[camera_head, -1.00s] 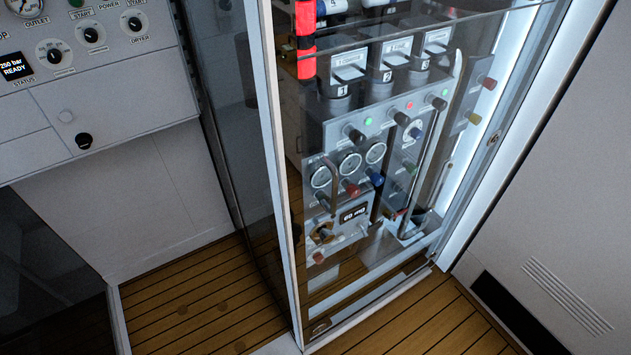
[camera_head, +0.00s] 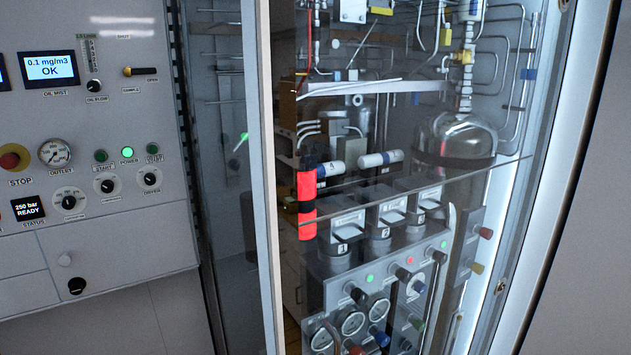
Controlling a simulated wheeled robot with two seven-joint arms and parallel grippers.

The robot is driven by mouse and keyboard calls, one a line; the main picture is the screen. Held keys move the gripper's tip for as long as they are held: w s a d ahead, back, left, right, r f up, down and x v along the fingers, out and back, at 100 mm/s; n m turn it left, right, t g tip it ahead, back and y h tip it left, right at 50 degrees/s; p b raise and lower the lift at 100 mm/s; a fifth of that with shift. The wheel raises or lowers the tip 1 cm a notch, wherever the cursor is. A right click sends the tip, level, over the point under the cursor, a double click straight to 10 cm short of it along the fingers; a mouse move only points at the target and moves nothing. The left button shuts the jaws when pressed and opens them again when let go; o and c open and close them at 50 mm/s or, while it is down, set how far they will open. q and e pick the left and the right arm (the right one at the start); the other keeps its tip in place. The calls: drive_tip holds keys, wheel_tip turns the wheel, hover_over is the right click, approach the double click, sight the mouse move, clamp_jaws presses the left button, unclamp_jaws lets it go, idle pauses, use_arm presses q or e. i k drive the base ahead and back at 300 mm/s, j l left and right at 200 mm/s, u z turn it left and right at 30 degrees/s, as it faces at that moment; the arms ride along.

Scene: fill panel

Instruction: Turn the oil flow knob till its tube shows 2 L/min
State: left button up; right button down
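The oil flow knob (camera_head: 94,86) is a small black knob on the upper part of the grey panel at the left. Its tube (camera_head: 91,57) is a narrow upright flow tube with a scale, right above the knob. The label above the tube and the level inside it are too small to read surely. Neither of my grippers shows in the head view, and nothing touches the knob.
Left of the tube is an oil mist display (camera_head: 50,68) reading 0.1 mg/m3 OK. Right of it is a sample lever (camera_head: 140,71). Lower are a red stop button (camera_head: 14,158), an outlet gauge (camera_head: 54,153) and several knobs. A glass-fronted cabinet (camera_head: 268,180) stands to the right.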

sight(93, 85)
drive_tip(key=u, duration=0.75)
